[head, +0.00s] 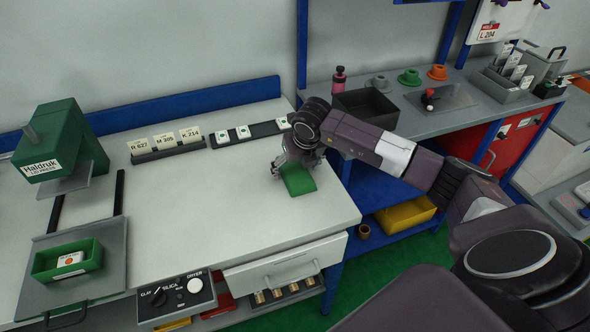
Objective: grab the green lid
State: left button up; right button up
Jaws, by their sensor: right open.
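The green lid (299,182), a small rectangular green piece, lies on the white worktop near its right end. My right gripper (292,166) is open and is right at the lid's far edge, with its fingers low over the worktop. The gripper hides part of that edge, and I cannot tell whether the fingers touch the lid. My left gripper is not in view.
A green tray (95,254) with a small item inside stands at the left, below a green press (60,150). Card holders line the back. A dark bin (366,108) stands on the right bench. The worktop's middle is clear.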

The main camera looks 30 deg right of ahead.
jog(key=c, duration=1.3)
